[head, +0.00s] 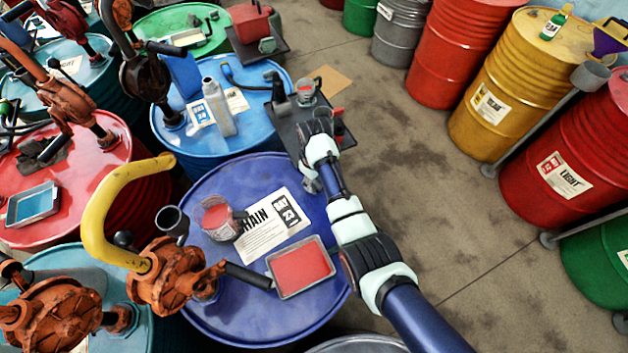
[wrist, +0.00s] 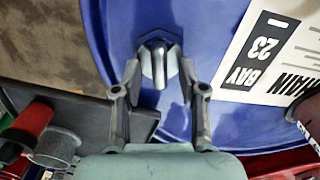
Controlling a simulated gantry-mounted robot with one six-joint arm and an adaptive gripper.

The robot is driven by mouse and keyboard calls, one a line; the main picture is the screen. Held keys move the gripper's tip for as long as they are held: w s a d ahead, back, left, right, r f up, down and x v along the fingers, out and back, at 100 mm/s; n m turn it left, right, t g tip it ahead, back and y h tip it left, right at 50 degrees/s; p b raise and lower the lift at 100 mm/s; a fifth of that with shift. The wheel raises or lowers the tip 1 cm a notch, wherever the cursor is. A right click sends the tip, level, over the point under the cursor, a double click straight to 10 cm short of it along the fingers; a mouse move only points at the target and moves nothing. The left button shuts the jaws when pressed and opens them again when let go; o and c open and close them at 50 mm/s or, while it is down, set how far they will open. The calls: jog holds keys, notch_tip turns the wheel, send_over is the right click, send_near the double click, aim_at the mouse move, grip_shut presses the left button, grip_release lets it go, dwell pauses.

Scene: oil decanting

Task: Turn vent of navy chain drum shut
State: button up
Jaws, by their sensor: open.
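The navy drum (head: 240,320) stands in the middle of the head view, with a white CHAIN label (head: 272,228) on its lid. In the wrist view its vent (wrist: 157,50) is a grey metal fitting with a hexagonal base and a pale lever on the blue lid (wrist: 112,18). The lever points toward my gripper in that picture. My gripper (wrist: 159,76) is open, one finger on each side of the lever, with visible gaps. In the head view my gripper (head: 311,178) is at the drum's upper right edge, and the vent is hard to make out there.
On the navy lid are a cup of red liquid (head: 217,220), a red-filled tray (head: 301,268) and a rusty pump (head: 165,275) with a yellow spout. A dark platform (head: 290,125) with containers sits just beyond my gripper. Open floor (head: 440,200) lies to the right.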

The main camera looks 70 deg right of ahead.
grip_shut()
jog(key=shift+r+m+p, duration=0.1)
jog(key=shift+m+p, duration=0.2)
jog(key=shift+p, duration=0.05)
jog(key=m+p, duration=0.2)
jog(key=shift+m, duration=0.4)
jog(key=m+p, duration=0.2)
jog(key=m, duration=0.3)
jog(key=shift+s+d+m, duration=0.1)
jog(key=shift+d+m, duration=0.05)
jog(key=shift+m, duration=0.15)
jog(key=m+p, duration=0.1)
jog(key=m, duration=0.3)
jog(key=shift+s+p, duration=0.1)
jog(key=shift+p, duration=0.25)
jog(key=shift+s+m+p, duration=0.1)
jog(key=shift+m+p, duration=0.3)
jog(key=shift+m, duration=2)
